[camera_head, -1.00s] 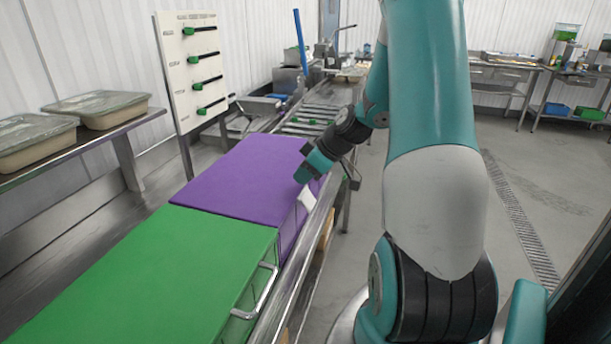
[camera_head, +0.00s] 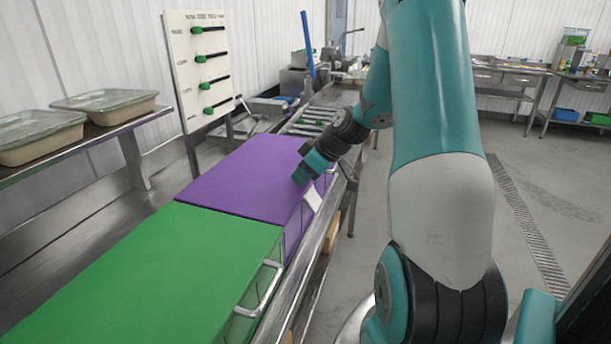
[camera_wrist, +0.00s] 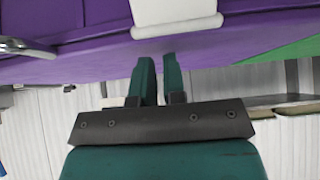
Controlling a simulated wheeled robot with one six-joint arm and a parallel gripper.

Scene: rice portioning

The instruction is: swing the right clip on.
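A box with a purple lid (camera_head: 245,175) stands on the steel counter. A white clip (camera_head: 313,198) hangs at the lid's right edge and slants outward. It also shows at the top of the wrist view (camera_wrist: 176,10). My gripper (camera_head: 300,177) points down beside the purple lid's right edge, just behind the clip in the head view. In the wrist view its two green fingers (camera_wrist: 160,58) are close together with a narrow gap and nothing seen between them. Their tips are near the clip's lower end; I cannot tell whether they touch it.
A green-lidded box (camera_head: 150,275) with a metal handle (camera_head: 262,290) adjoins the purple one. A white board with green sliders (camera_head: 198,70) stands behind. Covered trays (camera_head: 105,103) sit on a shelf at left. Open floor (camera_head: 545,175) lies at right.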

